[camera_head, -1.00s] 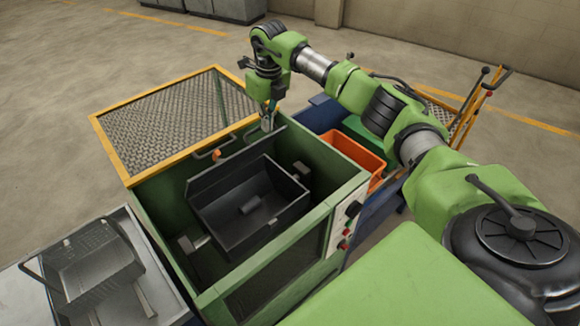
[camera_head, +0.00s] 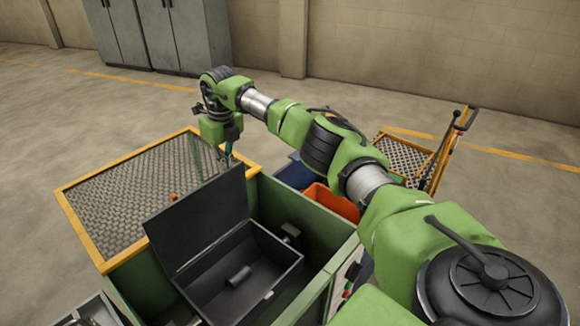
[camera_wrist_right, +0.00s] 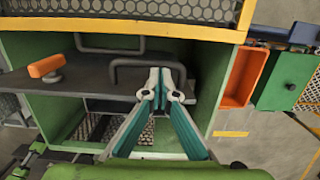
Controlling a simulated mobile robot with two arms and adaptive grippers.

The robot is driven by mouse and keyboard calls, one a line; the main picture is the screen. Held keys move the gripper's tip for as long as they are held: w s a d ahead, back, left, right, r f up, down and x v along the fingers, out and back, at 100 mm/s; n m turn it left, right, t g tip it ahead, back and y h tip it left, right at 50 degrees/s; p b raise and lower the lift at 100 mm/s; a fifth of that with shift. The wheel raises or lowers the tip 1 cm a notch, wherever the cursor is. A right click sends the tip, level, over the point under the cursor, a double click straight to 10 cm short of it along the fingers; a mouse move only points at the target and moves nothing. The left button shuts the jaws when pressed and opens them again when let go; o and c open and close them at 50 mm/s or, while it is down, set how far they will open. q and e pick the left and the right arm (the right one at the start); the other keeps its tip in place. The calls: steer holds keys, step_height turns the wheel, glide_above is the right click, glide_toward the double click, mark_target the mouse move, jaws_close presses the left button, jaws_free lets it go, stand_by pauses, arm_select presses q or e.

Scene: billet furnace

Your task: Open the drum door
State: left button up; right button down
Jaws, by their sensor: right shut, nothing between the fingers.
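The drum door (camera_head: 195,215) is a dark flat panel standing raised and tilted at the back of the open black drum (camera_head: 245,275) inside the green machine. The door also shows in the right wrist view (camera_wrist_right: 115,75), with a dark bar handle (camera_wrist_right: 115,68) and an orange knob (camera_wrist_right: 47,66). My right gripper (camera_head: 228,158) is at the door's upper right edge. In the wrist view its teal fingers (camera_wrist_right: 165,82) are shut and empty, with tips by the handle's right end; whether they touch it I cannot tell. My left gripper is not in view.
A yellow-framed mesh cover (camera_head: 66,205) lies open behind the machine (camera_head: 322,235). An orange bin (camera_head: 325,200) stands right of it, with a yellow-railed cart (camera_head: 440,155) beyond. A metal tray (camera_head: 95,312) is at lower left.

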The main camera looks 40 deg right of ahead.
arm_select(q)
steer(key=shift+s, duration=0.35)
